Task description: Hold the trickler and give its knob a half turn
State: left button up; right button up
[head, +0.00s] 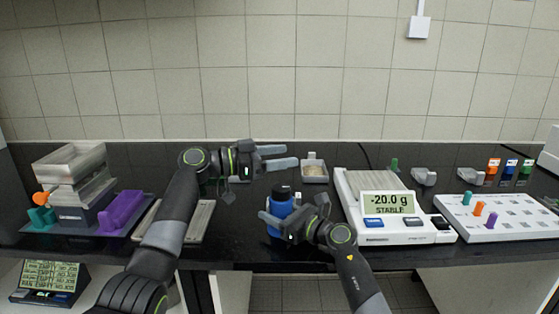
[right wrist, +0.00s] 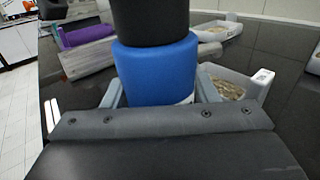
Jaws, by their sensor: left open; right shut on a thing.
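The trickler (head: 280,209) looks like a blue upright cylinder with a black knob (head: 281,190) on top. It is near the front edge of the dark bench, left of the balance. My right gripper (head: 277,220) is shut on its blue body; in the right wrist view the fingers lie on both sides of the blue body (right wrist: 157,72), below the black top (right wrist: 150,20). My left gripper (head: 291,156) is open and empty, pointing right, farther back than the knob and apart from it. Whether the trickler's base touches the bench is hidden.
A balance (head: 376,229) reading -20.0 g stands right of the trickler. A small tray of grains (head: 314,172) is behind it. A white board with coloured pegs (head: 498,219) is at right. Stacked sieves (head: 76,178) and a purple piece (head: 120,215) are at left.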

jog(key=o, duration=1.4)
